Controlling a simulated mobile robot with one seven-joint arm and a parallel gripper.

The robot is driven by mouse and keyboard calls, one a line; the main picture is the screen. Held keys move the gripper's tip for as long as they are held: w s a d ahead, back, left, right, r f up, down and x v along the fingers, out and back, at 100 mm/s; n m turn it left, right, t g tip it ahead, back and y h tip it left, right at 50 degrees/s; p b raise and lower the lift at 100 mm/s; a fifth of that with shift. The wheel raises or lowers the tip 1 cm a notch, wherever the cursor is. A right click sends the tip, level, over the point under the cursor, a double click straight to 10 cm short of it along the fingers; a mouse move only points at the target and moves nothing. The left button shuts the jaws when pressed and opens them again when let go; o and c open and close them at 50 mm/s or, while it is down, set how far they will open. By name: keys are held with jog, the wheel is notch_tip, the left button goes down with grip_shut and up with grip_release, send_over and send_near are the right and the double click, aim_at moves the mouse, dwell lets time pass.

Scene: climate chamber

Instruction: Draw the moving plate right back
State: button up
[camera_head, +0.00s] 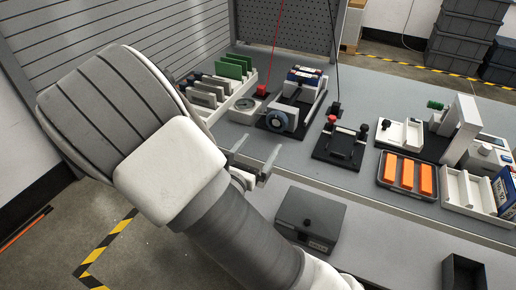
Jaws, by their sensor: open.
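My gripper (253,160) is open and empty, with its two light grey fingers apart above the front edge of the bench, left of the middle. I cannot tell for sure which part is the moving plate. One fixture (277,123) has a black base, a pale block and a round blue-grey wheel; a blue and white box (304,76) sits at its back. Another fixture at the right has an upright white plate (463,129) and a green knob (435,105). The gripper is in front of and left of the wheel fixture, touching neither fixture.
A black fixture (339,146) with red and black knobs stands mid-bench. A grey tray (383,183) holds orange blocks. A rack of green and grey boards (214,85) stands at the back left. A dark grey box (310,220) sits below the bench edge. Thin cords hang over the bench.

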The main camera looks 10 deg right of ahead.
aim_at(276, 124)
jog(key=shift+b+x, duration=0.8)
jog(key=shift+x, duration=4.45)
jog(key=c, duration=1.1)
jog(key=shift+p+v, duration=1.45)
jog(key=shift+v, duration=5.05)
jog(key=o, duration=1.1)
jog(key=shift+s, duration=0.1)
jog(key=p+v, duration=0.1)
jog(key=v, duration=0.6)
